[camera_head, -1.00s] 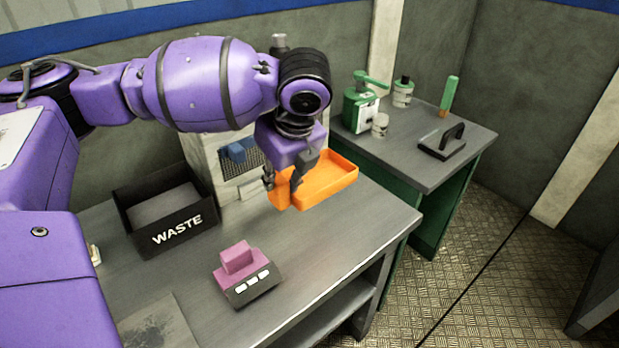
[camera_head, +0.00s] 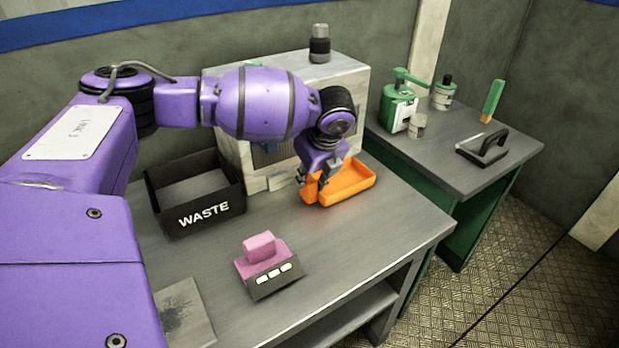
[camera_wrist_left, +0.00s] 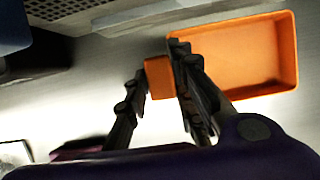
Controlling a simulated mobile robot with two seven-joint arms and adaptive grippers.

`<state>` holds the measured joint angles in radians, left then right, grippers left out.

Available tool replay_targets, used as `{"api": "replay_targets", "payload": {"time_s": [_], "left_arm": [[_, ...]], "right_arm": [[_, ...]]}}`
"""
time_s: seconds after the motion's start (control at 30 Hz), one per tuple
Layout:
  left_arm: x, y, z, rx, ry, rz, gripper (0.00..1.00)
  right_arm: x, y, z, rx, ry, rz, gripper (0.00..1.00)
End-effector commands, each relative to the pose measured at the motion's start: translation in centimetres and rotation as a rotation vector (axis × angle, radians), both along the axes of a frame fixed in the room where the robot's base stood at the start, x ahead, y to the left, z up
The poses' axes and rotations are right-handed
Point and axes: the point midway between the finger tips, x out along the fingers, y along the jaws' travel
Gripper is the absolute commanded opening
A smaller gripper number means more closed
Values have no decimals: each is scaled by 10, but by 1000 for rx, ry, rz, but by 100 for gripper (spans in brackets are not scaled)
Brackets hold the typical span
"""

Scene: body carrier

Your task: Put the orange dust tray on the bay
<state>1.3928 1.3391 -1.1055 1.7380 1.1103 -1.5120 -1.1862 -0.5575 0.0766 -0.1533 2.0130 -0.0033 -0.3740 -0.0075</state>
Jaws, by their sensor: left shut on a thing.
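The orange dust tray (camera_head: 350,184) is a shallow open box with a block-like handle at its left end. It is at the back right of the grey bench, in front of the pale machine. My left gripper (camera_head: 316,186) is shut on the handle, and the tray extends to the right of the fingers. In the left wrist view the handle (camera_wrist_left: 158,78) sits between the two fingers and the empty tray pan (camera_wrist_left: 245,55) is to their right. I cannot tell whether the tray touches the bench. No bay is clearly identifiable. My right gripper is not in view.
The pale machine (camera_head: 345,88) stands behind the tray, partly hidden by my arm. A black WASTE bin (camera_head: 205,215) is left and a pink brush-like block (camera_head: 265,262) is in front. A side table (camera_head: 450,160) holds bottles and a black-handled tool. The bench's front right is clear.

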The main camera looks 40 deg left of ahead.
Motion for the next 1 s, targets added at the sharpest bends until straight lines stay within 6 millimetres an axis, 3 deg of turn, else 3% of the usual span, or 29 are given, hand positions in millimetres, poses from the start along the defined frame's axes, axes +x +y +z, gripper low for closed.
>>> {"api": "replay_targets", "payload": {"time_s": [0.37, 0.4, 0.5, 0.87, 1.0], "left_arm": [[1, 0, -3, 0, -4, 1, 0], [0, 0, -3, 0, -3, 1, 28], [0, 0, -4, 0, -2, 0, 41], [1, 0, -2, 1, -3, 0, 42], [-2, -6, 15, -2, -5, -1, 42]], "right_arm": [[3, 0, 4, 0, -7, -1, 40], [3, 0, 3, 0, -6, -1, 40], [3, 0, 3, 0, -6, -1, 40], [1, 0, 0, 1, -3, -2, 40], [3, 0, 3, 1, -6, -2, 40]]}}
